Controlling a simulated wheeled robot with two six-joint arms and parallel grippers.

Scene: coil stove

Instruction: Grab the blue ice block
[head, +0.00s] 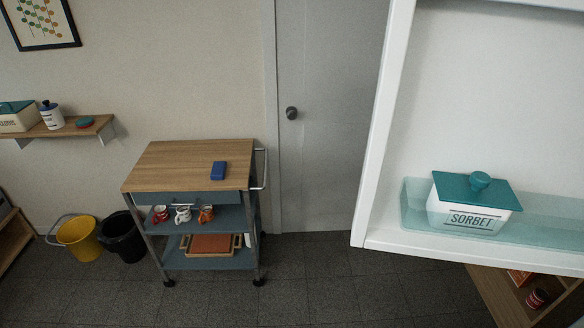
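A small blue block (219,171) lies on the wooden top of a kitchen cart (170,160), toward the right side of that top. Nothing covers it, and nothing touches it except the cart top. It is the only blue block in view. Neither of my grippers shows in the head view.
A white cabinet frame (376,140) holding a sorbet box (468,208) fills the near right. A grey door (325,130) stands behind. A yellow bucket (78,238) and a black bin (122,240) sit left of the cart. Floor between cart and cabinet is clear.

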